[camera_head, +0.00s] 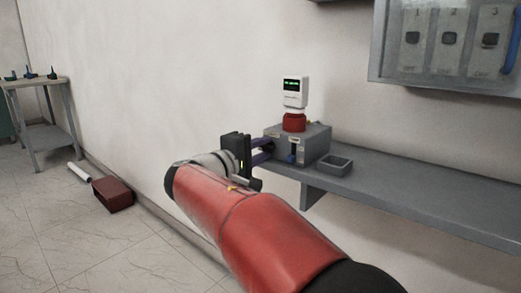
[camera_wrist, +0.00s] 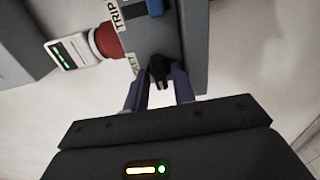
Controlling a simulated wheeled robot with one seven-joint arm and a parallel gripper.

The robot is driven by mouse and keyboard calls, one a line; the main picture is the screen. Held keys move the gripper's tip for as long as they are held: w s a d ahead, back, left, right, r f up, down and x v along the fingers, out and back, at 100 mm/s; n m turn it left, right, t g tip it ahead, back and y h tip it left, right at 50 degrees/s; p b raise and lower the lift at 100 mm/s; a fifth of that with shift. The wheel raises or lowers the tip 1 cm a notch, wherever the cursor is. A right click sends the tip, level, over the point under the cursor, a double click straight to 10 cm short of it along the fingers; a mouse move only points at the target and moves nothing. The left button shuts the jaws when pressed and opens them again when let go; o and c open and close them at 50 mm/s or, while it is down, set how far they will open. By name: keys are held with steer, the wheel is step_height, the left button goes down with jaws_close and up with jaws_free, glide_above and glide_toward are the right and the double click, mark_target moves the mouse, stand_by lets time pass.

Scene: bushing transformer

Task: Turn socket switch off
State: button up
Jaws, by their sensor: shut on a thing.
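A grey box (camera_head: 312,143) sits on the wall shelf in the head view. Its wall also fills the upper middle of the wrist view (camera_wrist: 190,35). A small black switch lever (camera_wrist: 158,68) sticks out of the box side, between my fingers. My gripper (camera_head: 262,150) reaches the left side of the box. In the wrist view my gripper (camera_wrist: 160,88) has its two purple-grey fingers on either side of the black lever, shut on it. The fingers partly cover the lever's sides, and the head view does not show it.
A red round part (camera_head: 294,122) and a white meter with a green display (camera_head: 295,92) top the box. A blue part (camera_head: 292,158) is on its front. A small grey tray (camera_head: 334,166) stands beside it on the shelf (camera_head: 430,200). A switch cabinet (camera_head: 445,75) hangs upper right.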

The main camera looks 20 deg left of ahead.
steer(key=o, duration=0.7)
steer(key=v, duration=0.8)
steer(key=shift+b, duration=0.4)
